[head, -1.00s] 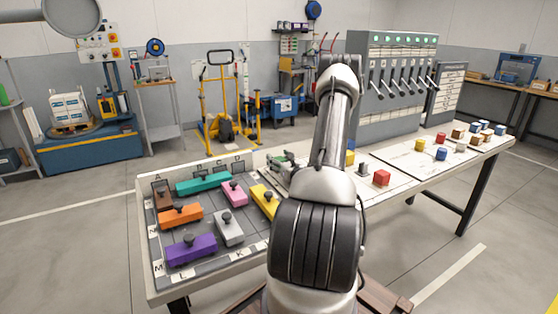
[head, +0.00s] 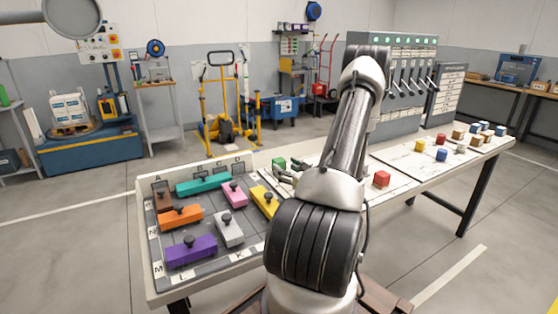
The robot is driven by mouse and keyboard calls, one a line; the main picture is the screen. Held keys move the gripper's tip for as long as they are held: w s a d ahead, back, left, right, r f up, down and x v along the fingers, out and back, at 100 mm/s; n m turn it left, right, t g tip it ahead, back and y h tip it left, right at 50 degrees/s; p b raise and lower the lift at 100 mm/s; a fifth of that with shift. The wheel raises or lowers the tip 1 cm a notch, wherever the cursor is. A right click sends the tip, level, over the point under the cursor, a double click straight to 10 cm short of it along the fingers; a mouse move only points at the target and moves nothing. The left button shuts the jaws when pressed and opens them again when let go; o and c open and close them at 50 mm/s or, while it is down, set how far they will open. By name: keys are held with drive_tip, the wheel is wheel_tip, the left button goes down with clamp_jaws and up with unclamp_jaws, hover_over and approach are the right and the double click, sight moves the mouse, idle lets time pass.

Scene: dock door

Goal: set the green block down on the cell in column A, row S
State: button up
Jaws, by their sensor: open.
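The small green block (head: 279,163) sits just beyond the right back part of the dark sliding-block board, on the light table area near the arm. My gripper (head: 287,174) is small in the view, low beside the green block on its near right side. Its jaws are open, and the block stands apart from or just at the fingertips; contact is too small to tell. The labelled cell in column A, row S cannot be made out. My arm hides much of the middle of the table.
The dark board (head: 187,277) holds orange (head: 180,217), purple (head: 190,250), teal (head: 204,184), pink (head: 235,193), grey (head: 229,229) and yellow (head: 265,201) knobbed pieces. A red block (head: 381,178) and several coloured blocks lie right of my arm.

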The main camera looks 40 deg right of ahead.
drive_tip(key=w+a+r+n+g+y, duration=0.1)
drive_tip(key=a+r+n+y, duration=0.3)
drive_tip(key=a, duration=0.2)
drive_tip(key=w+a+r+n+y, duration=0.2)
drive_tip(key=a+r+n+y, duration=0.15)
drive_tip(key=a, duration=0.35)
drive_tip(key=s+a+r+n+g+y, duration=0.35)
drive_tip(key=a+n+g, duration=0.2)
drive_tip(key=a, duration=0.35)
drive_tip(key=s+a+r+n+g+y, duration=0.35)
drive_tip(key=s+a+n, duration=0.2)
drive_tip(key=a, duration=0.25)
drive_tip(key=s+a+r+n+g+h, duration=0.1)
drive_tip(key=s+a+n+g+h, duration=0.15)
drive_tip(key=s+n, duration=0.25)
drive_tip(key=s+a+r+n+g+h, duration=0.1)
drive_tip(key=s+a+n+g+h, duration=0.1)
drive_tip(key=s+n+g, duration=0.25)
drive_tip(key=s+d+r+n+t+h, duration=0.3)
drive_tip(key=s+d+r+n+h, duration=0.2)
drive_tip(key=d+r+n+h, duration=0.1)
drive_tip(key=d+n+h, duration=0.1)
drive_tip(key=d+n, duration=0.1)
drive_tip(key=n, duration=0.1)
drive_tip(key=shift+r+t+h, duration=0.3)
drive_tip(key=shift+r+h, duration=0.05)
drive_tip(key=shift+h, duration=0.05)
